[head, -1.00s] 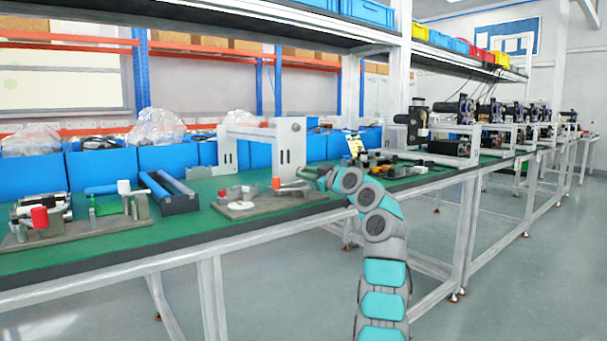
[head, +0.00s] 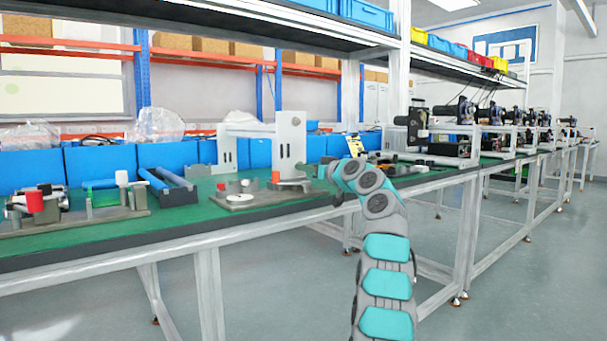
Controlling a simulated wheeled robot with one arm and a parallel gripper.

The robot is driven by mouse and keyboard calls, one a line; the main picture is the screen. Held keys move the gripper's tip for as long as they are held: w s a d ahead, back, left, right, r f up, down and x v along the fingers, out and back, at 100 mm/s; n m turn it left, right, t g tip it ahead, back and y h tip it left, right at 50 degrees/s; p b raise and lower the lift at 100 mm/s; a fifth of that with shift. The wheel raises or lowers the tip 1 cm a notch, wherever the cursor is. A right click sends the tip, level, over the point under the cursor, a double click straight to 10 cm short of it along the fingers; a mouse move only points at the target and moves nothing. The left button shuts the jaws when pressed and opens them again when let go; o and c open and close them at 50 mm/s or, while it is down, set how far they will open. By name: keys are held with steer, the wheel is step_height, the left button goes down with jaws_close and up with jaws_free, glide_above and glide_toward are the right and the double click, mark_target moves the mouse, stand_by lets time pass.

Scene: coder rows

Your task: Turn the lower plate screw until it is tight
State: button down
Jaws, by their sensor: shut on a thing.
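A light grey upright plate (head: 291,143) with dark holes stands on the green bench top, part of a white and grey fixture. My gripper (head: 311,171) is at the lower right of this plate, low over the bench. It is small in the picture and partly hidden by my own wrist. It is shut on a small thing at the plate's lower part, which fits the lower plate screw. The screw itself is too small and covered to make out, so its seating cannot be told.
Blue bins (head: 100,164) line the back. A fixture with a red knob (head: 35,201) is at left. Cluttered equipment (head: 445,150) stands to the right; the aisle floor (head: 540,270) is clear.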

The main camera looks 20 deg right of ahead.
steer(key=m, duration=0.2)
steer(key=shift+r+m, duration=0.15)
steer(key=shift+m, duration=0.15)
steer(key=shift+m+p, duration=0.35)
steer(key=shift+m, duration=0.45)
steer(key=c, duration=0.8)
jaws_free()
steer(key=shift+c, duration=0.2)
